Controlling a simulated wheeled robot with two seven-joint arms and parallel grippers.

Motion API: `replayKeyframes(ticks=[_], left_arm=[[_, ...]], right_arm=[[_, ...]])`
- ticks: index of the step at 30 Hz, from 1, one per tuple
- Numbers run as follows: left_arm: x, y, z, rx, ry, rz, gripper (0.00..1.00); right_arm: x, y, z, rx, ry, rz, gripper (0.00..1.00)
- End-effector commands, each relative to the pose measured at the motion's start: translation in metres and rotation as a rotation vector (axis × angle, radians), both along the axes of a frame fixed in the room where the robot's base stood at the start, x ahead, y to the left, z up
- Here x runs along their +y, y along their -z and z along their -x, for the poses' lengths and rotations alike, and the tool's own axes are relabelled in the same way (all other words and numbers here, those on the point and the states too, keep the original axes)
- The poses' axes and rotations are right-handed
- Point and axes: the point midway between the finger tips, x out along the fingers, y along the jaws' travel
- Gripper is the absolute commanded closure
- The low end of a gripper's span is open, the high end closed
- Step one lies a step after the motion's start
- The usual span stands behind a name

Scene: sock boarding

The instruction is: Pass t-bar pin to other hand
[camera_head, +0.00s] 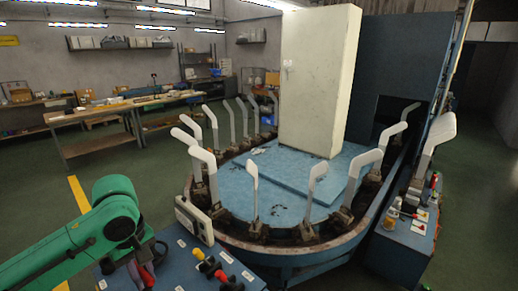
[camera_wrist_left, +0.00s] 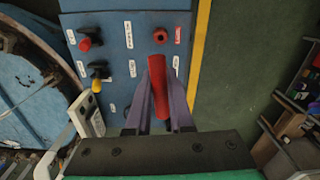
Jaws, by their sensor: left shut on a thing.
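My left gripper (camera_head: 142,272) is at the lower left of the head view, beside the near blue control box. In the left wrist view its two purple-grey fingers (camera_wrist_left: 160,105) are shut on a red rod-like thing, which looks like the t-bar pin (camera_wrist_left: 159,82). The red pin also shows in the head view (camera_head: 147,278), partly covered by the fingers. Its lower end and any crossbar are hidden or too small to tell. My right gripper is in neither view.
The blue control box (camera_wrist_left: 112,20) carries a red knob (camera_wrist_left: 85,43), a yellow knob (camera_wrist_left: 97,84) and a red button (camera_wrist_left: 160,36). A round machine with several white sock forms (camera_head: 252,172) stands beyond. Green floor (camera_wrist_left: 235,70) is free beside the box.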

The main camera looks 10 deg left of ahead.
Motion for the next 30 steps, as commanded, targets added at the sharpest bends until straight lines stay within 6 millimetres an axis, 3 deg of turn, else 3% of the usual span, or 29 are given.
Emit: replayKeyframes(ticks=[5, 9, 13, 16, 23, 26, 30], left_arm=[[-0.036, 0.088, 0.002, 0.024, 0.329, -0.001, 1.00], [-0.080, 0.158, 0.010, 0.023, 0.693, 0.001, 1.00], [-0.112, 0.196, 0.019, 0.008, 0.950, 0.005, 1.00], [-0.124, 0.206, 0.022, -0.001, 1.045, 0.007, 1.00], [-0.127, 0.203, 0.022, -0.003, 1.069, 0.005, 1.00], [-0.134, 0.192, 0.021, -0.007, 1.102, 0.006, 1.00], [-0.156, 0.157, 0.020, -0.010, 1.217, 0.004, 1.00]], right_arm=[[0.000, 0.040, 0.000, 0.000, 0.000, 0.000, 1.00], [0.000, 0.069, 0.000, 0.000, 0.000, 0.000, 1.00], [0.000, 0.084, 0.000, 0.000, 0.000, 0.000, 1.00], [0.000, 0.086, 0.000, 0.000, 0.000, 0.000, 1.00], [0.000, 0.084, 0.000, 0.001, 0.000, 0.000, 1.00], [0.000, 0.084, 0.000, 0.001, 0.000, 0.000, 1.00], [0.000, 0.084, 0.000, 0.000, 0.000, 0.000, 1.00]])
